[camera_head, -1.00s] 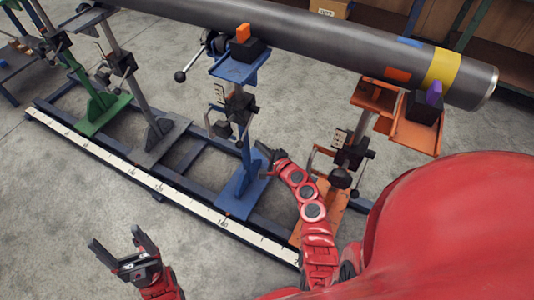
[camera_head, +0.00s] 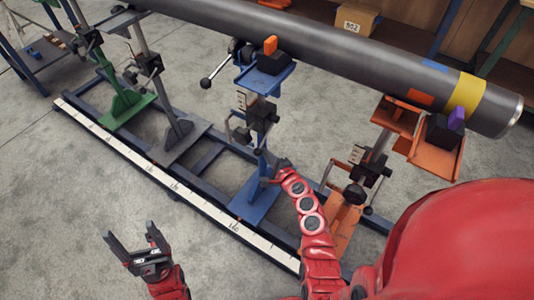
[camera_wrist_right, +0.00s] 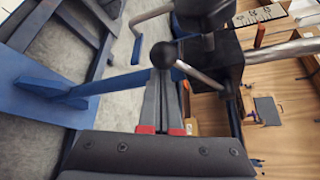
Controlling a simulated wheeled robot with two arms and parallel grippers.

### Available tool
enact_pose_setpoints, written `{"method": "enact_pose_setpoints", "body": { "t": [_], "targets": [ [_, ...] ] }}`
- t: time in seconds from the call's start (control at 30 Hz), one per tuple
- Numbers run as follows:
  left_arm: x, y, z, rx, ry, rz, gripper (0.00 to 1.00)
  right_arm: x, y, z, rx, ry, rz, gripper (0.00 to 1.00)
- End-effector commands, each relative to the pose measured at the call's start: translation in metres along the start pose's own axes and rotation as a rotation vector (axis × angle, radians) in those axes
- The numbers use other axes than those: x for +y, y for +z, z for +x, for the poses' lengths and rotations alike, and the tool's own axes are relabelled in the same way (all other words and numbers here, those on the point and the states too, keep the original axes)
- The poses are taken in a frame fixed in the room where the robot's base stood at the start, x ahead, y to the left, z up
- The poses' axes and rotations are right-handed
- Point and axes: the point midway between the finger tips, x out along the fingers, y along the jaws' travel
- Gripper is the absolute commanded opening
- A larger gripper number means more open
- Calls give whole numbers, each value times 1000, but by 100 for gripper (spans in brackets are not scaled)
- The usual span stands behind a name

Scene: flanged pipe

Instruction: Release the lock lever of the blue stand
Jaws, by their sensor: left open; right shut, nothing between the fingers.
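The blue stand (camera_head: 253,190) is under the pipe, with a blue top plate and a black clamp block (camera_head: 262,115) on its post. In the right wrist view, a lock lever (camera_wrist_right: 164,55), a metal rod with a black ball knob, sticks out of the black block (camera_wrist_right: 220,65). My right gripper (camera_head: 283,165) is shut and empty, low beside the blue stand's post. In the wrist view its fingers (camera_wrist_right: 162,90) point at the knob, which overlaps their tips; contact cannot be told. My left gripper (camera_head: 133,240) is open and empty over the floor, away from the stands.
The long grey pipe (camera_head: 350,55) lies over the stands. An orange stand (camera_head: 345,215) is close on the right; grey (camera_head: 185,140) and green (camera_head: 125,105) stands are on the left. A white scale rail (camera_head: 175,185) runs in front. Floor at the lower left is free.

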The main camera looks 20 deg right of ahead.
Motion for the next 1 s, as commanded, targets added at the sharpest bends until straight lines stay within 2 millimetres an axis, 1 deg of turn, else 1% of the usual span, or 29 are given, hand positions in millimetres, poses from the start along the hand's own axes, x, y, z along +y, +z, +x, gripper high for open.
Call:
{"method": "enact_pose_setpoints", "body": {
  "t": [0.13,0.47,0.57,0.63,0.77,0.87,1.0],
  "targets": [
    [-1,-3,16,0,0,0,79,-8,5,-3,1,14,29,0],
    [-2,-5,30,0,0,0,79,-8,9,-5,1,40,71,0],
    [-2,-6,39,0,0,0,79,-11,11,-7,2,51,88,0],
    [-2,-8,48,0,0,0,79,-13,13,-9,2,63,108,0],
    [-4,-12,72,0,0,0,79,-21,21,-13,1,94,164,0],
    [-5,-16,98,0,0,0,79,-31,28,-17,0,128,222,0],
    [-7,-24,140,0,0,0,79,-46,39,-23,1,190,332,0]
  ]
}}
